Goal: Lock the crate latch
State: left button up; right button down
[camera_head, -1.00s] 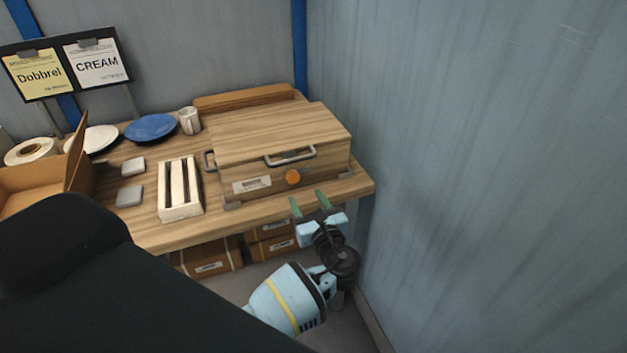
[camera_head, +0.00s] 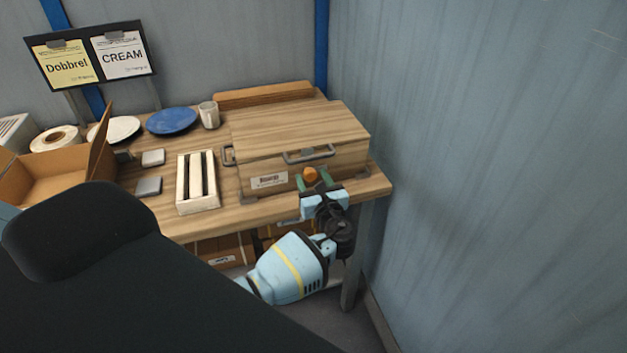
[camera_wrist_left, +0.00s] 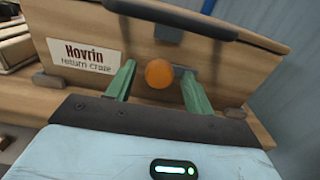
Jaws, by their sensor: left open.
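The wooden crate (camera_head: 295,135) stands on the right of the table with its lid down. Its front shows in the left wrist view (camera_wrist_left: 60,75), with a label reading "Hovrin return crate". An orange round latch knob (camera_head: 311,174) sits on the crate's front, below the dark handle. My left gripper (camera_head: 313,184) is at the crate's front, open, with green fingers. In the left wrist view the orange knob (camera_wrist_left: 159,73) lies between the fingers, with gaps on both sides. Whether a fingertip touches the crate is unclear. My right gripper is not in view.
A slatted wooden rack (camera_head: 197,205) stands left of the crate on the table (camera_head: 240,218). A mug (camera_head: 209,115), a blue plate (camera_head: 172,121) and an open cardboard box (camera_head: 50,178) are further left. A grey wall (camera_head: 480,150) closes the right side.

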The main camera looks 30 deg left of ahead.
pick_arm(q)
jog(key=c, duration=0.9)
jog(key=shift+c, duration=0.2)
